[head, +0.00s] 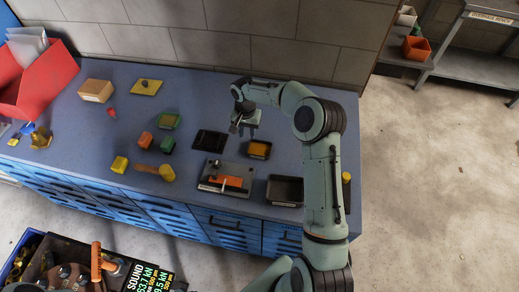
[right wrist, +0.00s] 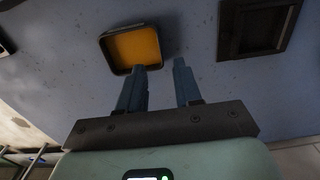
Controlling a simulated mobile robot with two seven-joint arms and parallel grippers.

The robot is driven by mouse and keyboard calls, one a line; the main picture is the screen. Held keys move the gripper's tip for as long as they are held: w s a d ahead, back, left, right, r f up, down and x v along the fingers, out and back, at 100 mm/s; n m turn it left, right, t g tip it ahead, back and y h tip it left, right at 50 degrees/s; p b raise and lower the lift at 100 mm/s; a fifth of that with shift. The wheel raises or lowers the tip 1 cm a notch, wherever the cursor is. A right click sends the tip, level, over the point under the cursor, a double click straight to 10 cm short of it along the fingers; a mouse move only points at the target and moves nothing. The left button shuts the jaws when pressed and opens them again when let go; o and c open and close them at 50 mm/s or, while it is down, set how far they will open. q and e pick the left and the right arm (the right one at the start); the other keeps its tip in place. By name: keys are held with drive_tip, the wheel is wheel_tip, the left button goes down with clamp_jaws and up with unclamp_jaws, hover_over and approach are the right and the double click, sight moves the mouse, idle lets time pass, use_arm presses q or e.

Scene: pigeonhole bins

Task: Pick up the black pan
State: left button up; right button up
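Several black pans or trays lie on the blue bench top. An empty shallow black pan (head: 210,140) lies left of my right gripper (head: 245,128); what looks like the same pan shows in the right wrist view (right wrist: 285,28). A smaller black-rimmed tray with a yellow-orange inside (head: 259,149) sits just below the gripper in the head view, and close beyond its fingertips in the right wrist view (right wrist: 137,50). A deeper black tray (head: 285,190) is near the front edge. My right gripper's fingers (right wrist: 163,66) are apart with nothing between them. My left gripper is not in view.
A grey plate with an orange block (head: 226,178) lies at the bench front. Green, orange and yellow blocks (head: 146,138) lie left of the pans. A cardboard box (head: 96,91) and red bin (head: 36,85) are farther left. A wall runs behind the bench.

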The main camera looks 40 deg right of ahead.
sight(259, 149)
wheel_tip(259, 149, down, 3)
drive_tip(key=shift+w+r, duration=0.15)
drive_tip(key=shift+r, duration=0.05)
wheel_tip(259, 149, down, 5)
drive_tip(key=shift+f+p, duration=0.1)
drive_tip(key=shift+p, duration=0.2)
drive_tip(key=shift+c, duration=0.3)
clamp_jaws()
